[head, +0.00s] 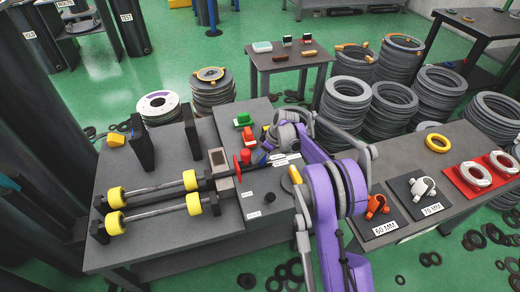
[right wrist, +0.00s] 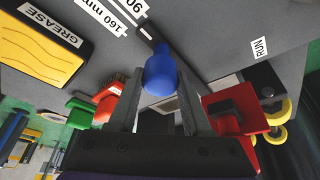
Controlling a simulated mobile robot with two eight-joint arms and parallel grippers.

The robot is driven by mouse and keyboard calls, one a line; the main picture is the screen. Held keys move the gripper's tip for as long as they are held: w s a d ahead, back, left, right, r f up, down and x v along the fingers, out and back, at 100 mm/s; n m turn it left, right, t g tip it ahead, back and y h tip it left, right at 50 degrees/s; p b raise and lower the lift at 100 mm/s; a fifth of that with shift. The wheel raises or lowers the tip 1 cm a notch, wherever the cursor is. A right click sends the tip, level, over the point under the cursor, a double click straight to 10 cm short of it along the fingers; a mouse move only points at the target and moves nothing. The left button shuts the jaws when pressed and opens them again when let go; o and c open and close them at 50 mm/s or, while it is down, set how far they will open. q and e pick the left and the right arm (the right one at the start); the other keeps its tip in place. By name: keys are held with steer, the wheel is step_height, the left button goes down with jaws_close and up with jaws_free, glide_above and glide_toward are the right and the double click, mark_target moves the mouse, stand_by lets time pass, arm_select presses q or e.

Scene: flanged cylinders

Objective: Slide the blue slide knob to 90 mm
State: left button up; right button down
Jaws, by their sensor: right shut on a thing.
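The blue slide knob (right wrist: 161,73) stands between the two fingers of my right gripper (right wrist: 160,110), which is shut on it. A dark slot or rail runs from the knob toward white labels; one reads 160 mm (right wrist: 128,18), and another reads 90 with its rest cut off. In the head view the knob (head: 259,157) is a small blue spot by the right gripper (head: 268,151), on the bench between a red disc and white labels. The exact knob position on the scale cannot be read. My left gripper is not in view.
A yellow GREASE pad (right wrist: 42,45) lies nearby. Two rods with yellow rollers (head: 115,198) lie left. A side table (head: 440,170) holds cylinder parts.

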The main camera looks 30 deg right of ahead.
steer(key=shift+s+a, duration=0.1)
steer(key=shift+s, duration=0.55)
steer(key=shift+s+a+f, duration=0.1)
steer(key=c, duration=0.8)
jaws_free()
steer(key=o, duration=0.5)
steer(key=shift+s, duration=0.1)
steer(key=shift+c, duration=0.2)
steer(key=p+v, duration=0.2)
steer(key=v, duration=0.9)
